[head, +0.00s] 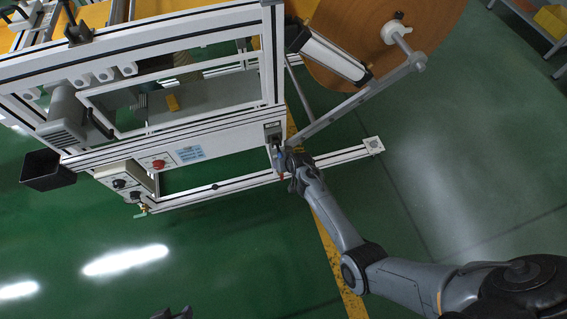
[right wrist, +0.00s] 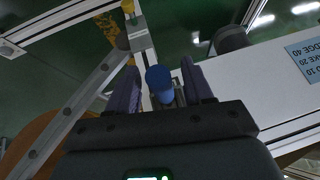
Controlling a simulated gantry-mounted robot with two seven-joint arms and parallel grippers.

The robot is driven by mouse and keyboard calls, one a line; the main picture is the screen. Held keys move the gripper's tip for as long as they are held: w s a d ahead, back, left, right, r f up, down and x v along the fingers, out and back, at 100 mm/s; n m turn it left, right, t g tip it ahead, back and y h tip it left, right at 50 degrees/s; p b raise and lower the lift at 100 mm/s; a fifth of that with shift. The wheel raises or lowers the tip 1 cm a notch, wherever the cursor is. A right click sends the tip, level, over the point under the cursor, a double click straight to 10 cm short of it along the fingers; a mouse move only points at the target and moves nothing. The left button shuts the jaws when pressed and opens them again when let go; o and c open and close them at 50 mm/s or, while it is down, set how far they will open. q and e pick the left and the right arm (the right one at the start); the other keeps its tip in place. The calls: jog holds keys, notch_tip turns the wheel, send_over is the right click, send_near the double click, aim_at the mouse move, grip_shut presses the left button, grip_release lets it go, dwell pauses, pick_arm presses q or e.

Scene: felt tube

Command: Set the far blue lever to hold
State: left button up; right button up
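The blue lever shows in the right wrist view as a round blue knob (right wrist: 158,78) on a pale mount at the machine frame's corner. My right gripper (right wrist: 161,85) is open, with one dark finger on each side of the knob. Narrow gaps seem to show between the knob and the fingers. In the head view my right gripper (head: 284,165) is at the frame's right end post, with a bit of the blue lever (head: 281,155) visible beside it and mostly covered. My left gripper (head: 172,314) shows only as dark tips at the bottom edge. The lever's setting labels are not readable.
A large orange-brown roll (head: 375,45) stands at upper right with a grey bar (head: 365,97) below it. A control box (head: 130,180) with a red button (head: 158,163) hangs on the frame's left. A blue-white label (head: 190,153) is on the front panel. Green floor in front is clear.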

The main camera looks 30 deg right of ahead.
jog(key=shift+s+r+p, duration=0.25)
jog(key=shift+r+p, duration=0.15)
jog(key=shift+r, duration=0.1)
jog(key=p+v, duration=0.4)
jog(key=v, duration=0.5)
jog(key=shift+s+r, duration=0.2)
jog(key=shift+r, duration=0.05)
